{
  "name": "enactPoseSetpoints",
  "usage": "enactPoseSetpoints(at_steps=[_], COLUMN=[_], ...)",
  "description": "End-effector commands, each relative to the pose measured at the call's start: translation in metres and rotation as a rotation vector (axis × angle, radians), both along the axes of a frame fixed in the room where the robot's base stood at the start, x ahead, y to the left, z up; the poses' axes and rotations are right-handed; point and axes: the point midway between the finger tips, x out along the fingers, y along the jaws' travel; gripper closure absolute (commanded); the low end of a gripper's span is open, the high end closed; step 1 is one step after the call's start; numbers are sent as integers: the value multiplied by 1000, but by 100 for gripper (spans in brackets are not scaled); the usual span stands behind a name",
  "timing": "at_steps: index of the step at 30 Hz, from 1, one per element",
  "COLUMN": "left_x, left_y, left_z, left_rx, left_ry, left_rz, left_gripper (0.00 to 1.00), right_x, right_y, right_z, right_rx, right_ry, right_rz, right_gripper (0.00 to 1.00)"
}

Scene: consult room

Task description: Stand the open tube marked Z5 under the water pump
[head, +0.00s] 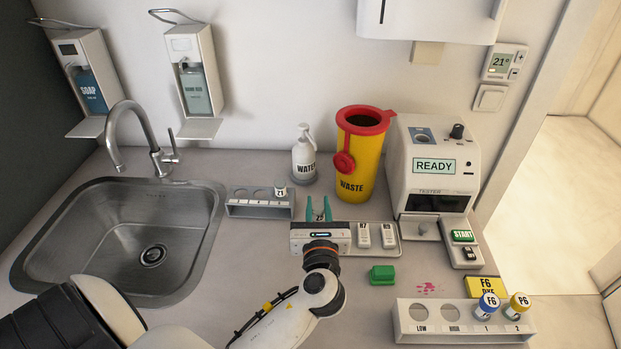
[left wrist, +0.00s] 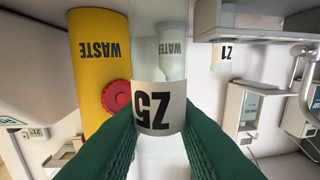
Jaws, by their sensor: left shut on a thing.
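My left gripper (head: 319,209) has green fingers, shut on a clear tube with a white Z5 label (left wrist: 153,107), which reads upside down in the left wrist view. The tube is hard to make out in the head view, and its ends are not clear. The white water pump (head: 304,158) stands on the counter beyond the gripper and a little to its left. It also shows through and behind the tube in the left wrist view (left wrist: 172,52). The gripper and pump are apart in the head view. My right gripper is out of view.
A white rack (head: 240,210) left of the gripper holds a tube marked Z1 (head: 280,189). The yellow waste bin (head: 357,160) and tester (head: 425,165) stand at the back right. A tray (head: 404,252), green block (head: 382,275) and front rack (head: 410,335) lie right; the sink (head: 110,225) is left.

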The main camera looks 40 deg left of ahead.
Motion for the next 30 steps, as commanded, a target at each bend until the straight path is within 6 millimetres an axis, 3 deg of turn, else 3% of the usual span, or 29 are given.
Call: enactPoseSetpoints(at_steps=[9,16,22,30], left_x=[72,115,128,128], left_y=[53,84,93,94], left_z=[4,2,-1,-34], left_rx=[3,1,-1,0], left_ry=[-2,-1,-1,1], left_rz=[2,1,-1,0], left_gripper=[100,100,100,100], right_x=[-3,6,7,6], right_y=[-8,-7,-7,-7], right_z=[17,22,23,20], right_rx=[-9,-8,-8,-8], right_ry=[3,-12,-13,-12], right_rz=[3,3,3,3], right_gripper=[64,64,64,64])
